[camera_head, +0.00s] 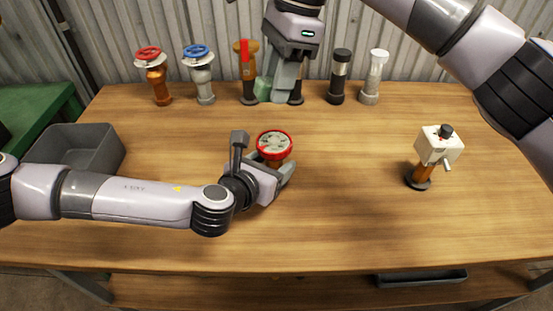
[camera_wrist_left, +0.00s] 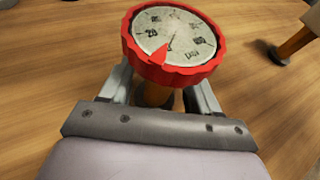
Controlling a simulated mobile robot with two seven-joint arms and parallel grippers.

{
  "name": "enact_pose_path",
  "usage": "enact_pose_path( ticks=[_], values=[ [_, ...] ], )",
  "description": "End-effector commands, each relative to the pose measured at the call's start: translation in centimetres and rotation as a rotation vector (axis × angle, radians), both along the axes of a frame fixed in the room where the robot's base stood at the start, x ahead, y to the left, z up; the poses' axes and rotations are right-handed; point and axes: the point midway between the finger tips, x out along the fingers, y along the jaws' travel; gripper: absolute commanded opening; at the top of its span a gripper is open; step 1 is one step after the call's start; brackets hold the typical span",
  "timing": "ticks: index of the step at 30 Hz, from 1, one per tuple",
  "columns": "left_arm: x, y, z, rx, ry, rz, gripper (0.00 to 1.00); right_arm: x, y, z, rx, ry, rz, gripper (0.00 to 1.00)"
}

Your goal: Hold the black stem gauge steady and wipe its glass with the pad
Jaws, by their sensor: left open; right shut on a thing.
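A gauge (camera_head: 274,145) with a red rim and a pale, dark-marked face stands in the middle of the table. It shows close up in the left wrist view (camera_wrist_left: 172,42), where its visible stem looks orange-brown, not black. My left gripper (camera_head: 283,176) is open, with its fingers on either side of the stem below the rim; I cannot tell whether they touch it. My right gripper (camera_head: 278,92) points down at the back of the table, shut on a pale green pad (camera_head: 262,90). Its fingers partly hide the pad and a dark-based object behind.
Along the back stand a red-wheel valve (camera_head: 156,80), a blue-wheel valve (camera_head: 203,78), a red-lever valve (camera_head: 246,75), a black cylinder (camera_head: 339,78) and a pale fitting (camera_head: 373,78). A white box-topped fitting (camera_head: 438,147) stands right. A grey bin (camera_head: 92,145) is left.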

Motion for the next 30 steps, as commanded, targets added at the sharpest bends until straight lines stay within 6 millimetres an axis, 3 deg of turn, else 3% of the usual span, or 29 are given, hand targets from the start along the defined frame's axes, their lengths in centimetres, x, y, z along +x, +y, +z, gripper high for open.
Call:
enact_pose_path(
  ticks=[7,17,18,23,24,30],
  values=[
    [1.4,-0.8,-0.7,0.001,0.000,0.000,0.62,0.0,0.0,0.0,0.000,0.000,0.000,0.13],
    [1.6,-0.9,-0.8,0.000,0.001,-0.001,0.62,0.0,0.0,0.0,0.000,0.000,0.000,0.13],
    [1.6,-0.9,-0.8,0.000,0.001,-0.001,0.58,0.0,0.0,0.0,0.000,0.000,0.000,0.13],
    [1.6,-0.9,-0.8,0.000,0.001,-0.001,0.06,0.0,0.0,0.0,0.000,0.000,0.000,0.13],
    [1.6,-0.9,-0.8,0.000,0.001,-0.001,0.00,0.0,0.0,0.0,0.000,0.000,0.000,0.13],
    [1.6,-0.9,-0.8,0.000,0.001,0.000,0.00,0.0,0.2,-0.1,-0.003,-0.001,-0.039,0.13]
  ],
)
